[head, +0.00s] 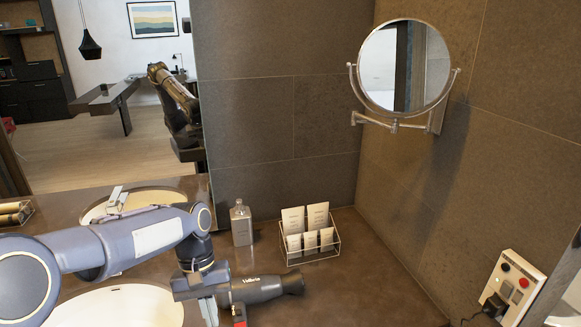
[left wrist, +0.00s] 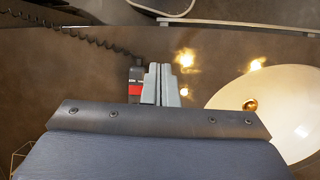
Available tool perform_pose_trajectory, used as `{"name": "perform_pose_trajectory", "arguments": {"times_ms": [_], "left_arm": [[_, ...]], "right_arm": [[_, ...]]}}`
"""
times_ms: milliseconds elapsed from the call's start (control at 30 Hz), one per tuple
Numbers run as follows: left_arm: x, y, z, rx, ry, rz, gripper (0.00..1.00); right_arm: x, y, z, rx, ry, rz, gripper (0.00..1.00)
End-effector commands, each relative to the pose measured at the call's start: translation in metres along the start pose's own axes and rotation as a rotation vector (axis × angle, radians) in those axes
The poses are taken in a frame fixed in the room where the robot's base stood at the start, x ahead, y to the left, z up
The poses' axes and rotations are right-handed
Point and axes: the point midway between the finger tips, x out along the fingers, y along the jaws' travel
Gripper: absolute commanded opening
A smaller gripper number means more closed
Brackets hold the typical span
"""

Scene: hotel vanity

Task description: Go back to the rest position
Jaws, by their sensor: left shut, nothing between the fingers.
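My left arm comes in from the left over the counter. Its gripper (head: 209,312) points down, shut and empty, with its pale fingers together in the left wrist view (left wrist: 160,85). A dark hair dryer (head: 267,287) shows just right of the gripper in the head view. Its dark handle part with a red patch (left wrist: 135,90) shows just left of the fingers in the left wrist view, and a coiled cord (left wrist: 80,37) shows further left. I cannot tell whether the fingers touch it. My right gripper is not in view.
A wire basket of packets (head: 310,252) and a grey bottle (head: 241,224) stand behind the hair dryer. A white basin (head: 120,308) lies under my left arm. A round mirror (head: 406,66) and a socket panel (head: 512,287) are on the right wall. The counter's front right is clear.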

Motion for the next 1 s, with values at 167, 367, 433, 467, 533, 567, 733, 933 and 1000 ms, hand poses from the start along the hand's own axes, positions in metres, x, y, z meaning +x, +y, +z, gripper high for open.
{"name": "perform_pose_trajectory", "arguments": {"times_ms": [167,367,433,467,533,567,733,933,1000], "left_arm": [[-0.012,-0.015,0.019,0.016,0.057,0.057,0.0],[-0.025,-0.037,0.051,0.045,0.161,0.141,0.0],[-0.028,-0.046,0.068,0.059,0.214,0.177,0.0],[-0.028,-0.05,0.076,0.066,0.241,0.193,0.0],[-0.027,-0.06,0.097,0.083,0.315,0.232,0.0],[-0.026,-0.065,0.106,0.09,0.351,0.248,0.0],[-0.008,-0.079,0.151,0.124,0.543,0.31,0.0],[0.015,-0.083,0.176,0.147,0.694,0.331,0.0],[0.019,-0.084,0.179,0.152,0.72,0.331,0.0]], "right_arm": [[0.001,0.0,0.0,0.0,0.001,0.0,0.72],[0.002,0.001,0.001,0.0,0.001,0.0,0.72],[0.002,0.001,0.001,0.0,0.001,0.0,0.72],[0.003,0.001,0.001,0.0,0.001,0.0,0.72],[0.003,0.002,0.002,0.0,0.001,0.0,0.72],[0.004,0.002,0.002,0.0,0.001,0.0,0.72],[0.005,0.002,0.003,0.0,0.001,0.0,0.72],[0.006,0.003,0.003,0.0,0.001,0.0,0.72],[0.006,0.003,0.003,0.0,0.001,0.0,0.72]]}}
